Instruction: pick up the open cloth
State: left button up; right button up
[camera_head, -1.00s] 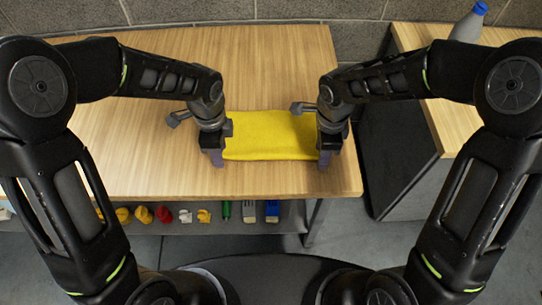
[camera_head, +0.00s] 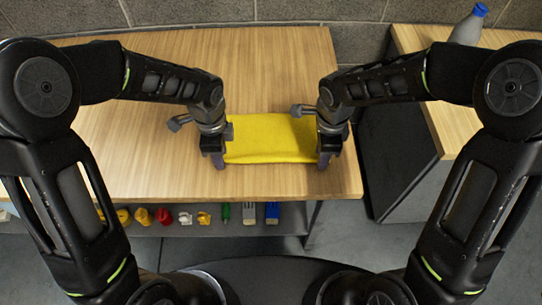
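A yellow cloth (camera_head: 270,138) lies spread as a flat rectangle near the front right of the wooden table (camera_head: 120,170). My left gripper (camera_head: 219,163) is at the cloth's left edge and my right gripper (camera_head: 324,162) is at its right edge, both pointing down. The fingers are small and seen from behind, so I cannot tell whether they are shut on the cloth. The cloth's left and right edges are partly hidden by the grippers.
A shelf (camera_head: 170,222) under the table holds several small coloured items. A second wooden table (camera_head: 450,118) with a grey bottle (camera_head: 468,27) with a blue cap stands at right, beyond a gap. The left part of the table is bare.

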pick_arm(q)
jog(key=shift+s+f, duration=0.1)
jog(key=shift+s, duration=0.05)
grip_shut()
pick_arm(e)
jog(key=shift+s, duration=0.1)
grip_shut()
dwell(0.4)
